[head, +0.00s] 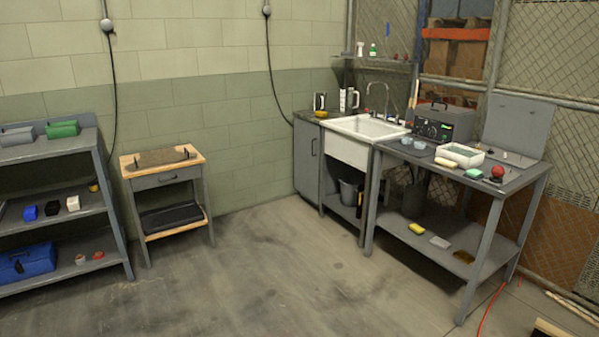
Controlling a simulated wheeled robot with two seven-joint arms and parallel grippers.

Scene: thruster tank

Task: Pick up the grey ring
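I cannot make out a grey ring for certain from this distance. On the grey workbench (540,172) at the right stand small pale blue-grey round pieces (407,142), too small to tell whether they are rings or cups. Beside them are a white tray (459,155) with greenish contents, a red ball-like thing (497,171), a green block (473,174) and a yellow block (445,162). Neither of my grippers is in the head view.
A shelf rack (115,225) with boxes and blocks stands at the left, a small wooden-topped cart (200,158) beside it. A white sink (345,148) adjoins the workbench. The floor (270,270) in front is clear; a red cable (489,308) lies at the right.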

